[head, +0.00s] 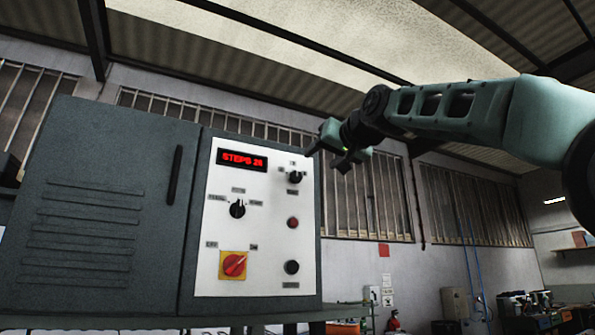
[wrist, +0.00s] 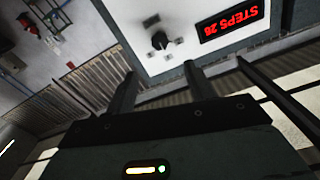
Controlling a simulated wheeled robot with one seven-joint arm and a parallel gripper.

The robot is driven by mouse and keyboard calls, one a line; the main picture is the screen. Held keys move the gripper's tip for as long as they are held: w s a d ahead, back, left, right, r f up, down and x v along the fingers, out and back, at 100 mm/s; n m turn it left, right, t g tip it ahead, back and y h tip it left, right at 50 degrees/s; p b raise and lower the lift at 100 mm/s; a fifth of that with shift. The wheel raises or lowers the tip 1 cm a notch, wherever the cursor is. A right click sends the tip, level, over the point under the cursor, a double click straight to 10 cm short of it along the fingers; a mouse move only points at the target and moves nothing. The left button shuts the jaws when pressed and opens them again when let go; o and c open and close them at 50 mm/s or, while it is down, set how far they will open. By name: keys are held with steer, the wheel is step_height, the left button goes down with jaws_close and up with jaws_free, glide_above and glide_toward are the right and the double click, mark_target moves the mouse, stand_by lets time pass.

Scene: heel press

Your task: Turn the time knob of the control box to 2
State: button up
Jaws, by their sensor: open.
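The control box (head: 210,270) is a grey cabinet with a white panel. A black knob (head: 296,177) with small labels around it sits at the panel's upper right; I take it for the time knob, though its labels are too small to read. It shows upside down in the wrist view (wrist: 160,41). My gripper (head: 326,158) is just to the right of this knob, above and in front of the panel. In the wrist view my two fingers (wrist: 162,86) are apart with nothing between them, and the knob appears beyond their tips.
A red display (head: 241,160) reads STEPS and a number in the twenties. Also on the panel are another black knob (head: 237,208), a red button (head: 292,223), a dark button (head: 291,267) and a red-yellow switch (head: 234,264). A door handle (head: 174,176) juts out at left.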

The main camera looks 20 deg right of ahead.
mark_target(297, 176)
steer(key=w+p, duration=0.2)
steer(key=w, duration=0.2)
steer(key=w+a+p, duration=0.1)
steer(key=w+p, duration=0.2)
steer(key=w, duration=0.1)
steer(key=w+a+p, duration=0.1)
steer(key=w+p, duration=0.1)
steer(key=w, duration=0.2)
steer(key=shift+w+a+r, duration=0.1)
steer(key=shift+w+a, duration=0.1)
steer(key=shift+a, duration=0.05)
steer(key=shift+w+p, duration=0.4)
steer(key=shift+w, duration=0.1)
steer(key=c, duration=1)
